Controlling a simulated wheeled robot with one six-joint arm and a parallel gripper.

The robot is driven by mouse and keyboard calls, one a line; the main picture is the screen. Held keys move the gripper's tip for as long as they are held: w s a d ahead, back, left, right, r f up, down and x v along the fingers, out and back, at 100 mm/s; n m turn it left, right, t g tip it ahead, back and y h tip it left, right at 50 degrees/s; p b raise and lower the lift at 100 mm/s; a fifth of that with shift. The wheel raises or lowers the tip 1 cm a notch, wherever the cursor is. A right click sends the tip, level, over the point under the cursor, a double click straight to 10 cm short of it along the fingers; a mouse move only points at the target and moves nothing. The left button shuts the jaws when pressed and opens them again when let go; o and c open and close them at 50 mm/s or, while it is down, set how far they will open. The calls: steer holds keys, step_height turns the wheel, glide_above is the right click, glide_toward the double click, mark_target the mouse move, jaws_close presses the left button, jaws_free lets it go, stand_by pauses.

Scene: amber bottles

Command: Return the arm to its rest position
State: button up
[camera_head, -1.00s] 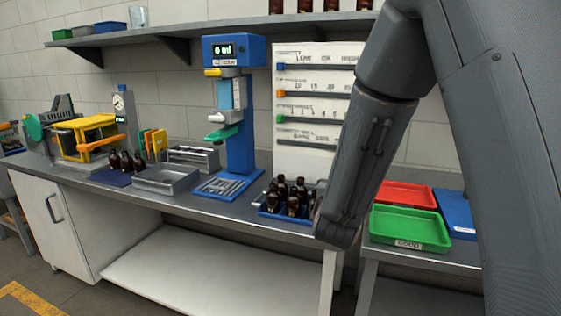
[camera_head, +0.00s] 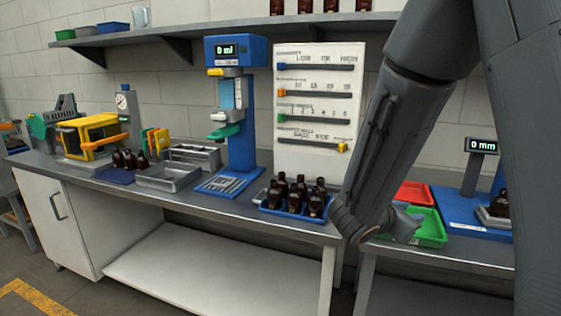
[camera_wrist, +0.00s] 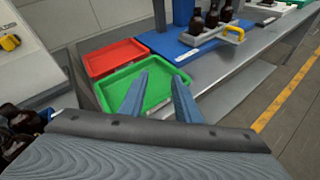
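My arm (camera_head: 385,150) hangs down across the right of the head view. My gripper (camera_head: 405,228) shows small and partly hidden at its lower end, in front of the green tray (camera_head: 432,232). In the wrist view my gripper (camera_wrist: 158,92) has its two blue-grey fingers clearly apart, with nothing between them. They overlap the green tray (camera_wrist: 160,92) in that picture; whether they touch it I cannot tell.
A blue tray of amber bottles (camera_head: 296,207) stands left of my gripper. A red tray (camera_head: 414,194) lies behind the green one. A blue gauge station (camera_head: 468,212) reading 0 mm is at right. In the wrist view several amber bottles (camera_wrist: 211,18) stand beyond the trays.

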steer(key=s+f+m+g+y, duration=0.2)
steer(key=s+f+m+g, duration=0.25)
steer(key=s, duration=0.35)
steer(key=s+f+m+g+y, duration=0.2)
steer(key=s+f+m+g, duration=0.2)
steer(key=s+m, duration=0.3)
steer(key=s+a+f+m+y, duration=0.1)
steer(key=s+a+m+y, duration=0.1)
steer(key=a+m, duration=0.3)
steer(key=s+a+m+y, duration=0.2)
steer(key=a+m+y, duration=0.3)
steer(key=a+m, duration=0.1)
steer(key=shift+s+a+f, duration=0.25)
steer(key=shift+a+f, duration=0.1)
steer(key=shift+a, duration=0.5)
steer(key=shift+t, duration=0.25)
